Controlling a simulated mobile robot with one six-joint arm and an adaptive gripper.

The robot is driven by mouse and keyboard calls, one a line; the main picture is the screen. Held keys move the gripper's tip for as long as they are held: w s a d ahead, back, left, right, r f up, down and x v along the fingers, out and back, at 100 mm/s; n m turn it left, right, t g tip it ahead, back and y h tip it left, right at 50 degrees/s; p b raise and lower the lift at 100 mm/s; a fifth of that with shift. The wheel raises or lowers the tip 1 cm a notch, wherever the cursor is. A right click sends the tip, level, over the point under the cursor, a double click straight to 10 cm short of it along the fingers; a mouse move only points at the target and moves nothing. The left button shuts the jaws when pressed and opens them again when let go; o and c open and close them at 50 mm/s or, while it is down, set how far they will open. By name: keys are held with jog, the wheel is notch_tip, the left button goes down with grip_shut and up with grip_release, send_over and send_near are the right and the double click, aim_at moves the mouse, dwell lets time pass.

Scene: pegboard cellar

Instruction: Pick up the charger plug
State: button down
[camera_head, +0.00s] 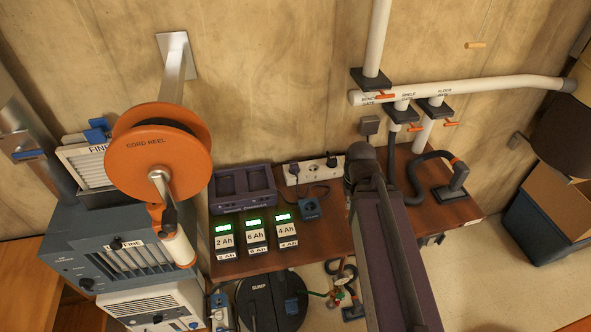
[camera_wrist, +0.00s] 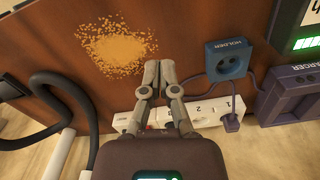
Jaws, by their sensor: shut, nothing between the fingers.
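The charger plug (camera_wrist: 232,122) is a small purple-grey plug in the white power strip (camera_wrist: 205,108), in the socket end nearest the charger. Its cord runs toward the purple charger (camera_wrist: 290,95). In the head view the plug (camera_head: 294,168) sits at the left end of the strip (camera_head: 316,173). A blue socket block marked HOLDER (camera_wrist: 227,58) lies on the bench near it and looks empty. My gripper (camera_wrist: 157,66) is shut and empty in the wrist view, above the bench to the left of the plug. My arm hides it in the head view.
Sawdust (camera_wrist: 115,45) lies on the brown bench (camera_wrist: 60,45). A dark plug (camera_head: 331,160) occupies the strip's right end. Several battery packs (camera_head: 255,236) stand near the charger (camera_head: 242,187). A black hose (camera_wrist: 70,105) and white pipe lie left in the wrist view.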

dwell(0.3)
jog(key=c, duration=0.8)
grip_release()
jog(key=shift+w+r, duration=0.1)
jog(key=shift+w, duration=0.05)
jog(key=o, duration=0.6)
jog(key=shift+w+a+r+p, duration=0.25)
jog(key=shift+w, duration=0.25)
jog(key=shift+w+a+r+p, duration=0.2)
jog(key=shift+w+a+p, duration=0.05)
jog(key=shift+w, duration=0.25)
jog(key=shift+c, duration=0.2)
notch_tip(320, 180, up, 7)
jog(key=n+p, duration=0.2)
jog(key=p, duration=0.5)
send_over(294, 164)
jog(key=shift+w+d+r, duration=0.1)
jog(key=shift+r, duration=0.1)
notch_tip(294, 164, down, 9)
jog(key=b, duration=0.8)
jog(key=shift+r, duration=0.15)
